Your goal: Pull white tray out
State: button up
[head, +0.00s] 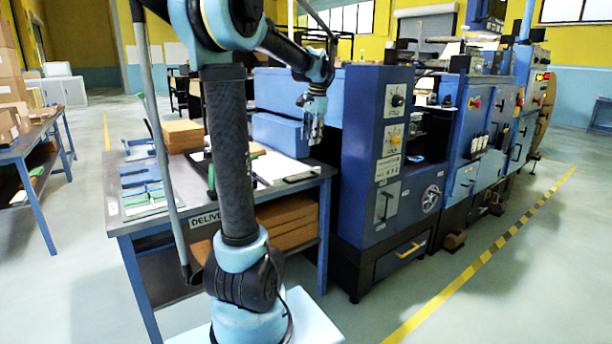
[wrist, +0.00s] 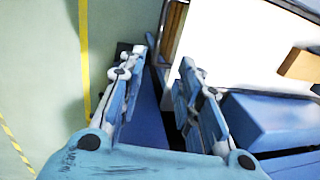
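The white tray (head: 278,168) appears as a flat white surface on the delivery table (head: 152,222), beside the blue machine. My arm hides part of its left side. In the wrist view the white surface (wrist: 232,45) fills the upper right, to the right of my fingers. My gripper (head: 314,138) points down near the machine's left front, above the table's right end. In the wrist view my gripper (wrist: 163,60) is open, with nothing between its fingers. It is apart from the tray as far as I can see.
The blue machine (head: 362,150) stands right of the table, with a yellow-handled drawer (head: 410,250) low down. Brown stacks (head: 182,134) and blue items (head: 140,185) lie on the table's left. Open floor (head: 370,310) with a yellow line (head: 470,270) lies in front.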

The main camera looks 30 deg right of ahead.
aim_at(306, 178)
jog(key=w+f, duration=0.1)
jog(key=f, duration=0.4)
jog(key=w+f, duration=0.1)
jog(key=f, duration=0.4)
jog(key=w+f, duration=0.1)
jog(key=f, duration=0.5)
jog(key=shift+a, duration=0.2)
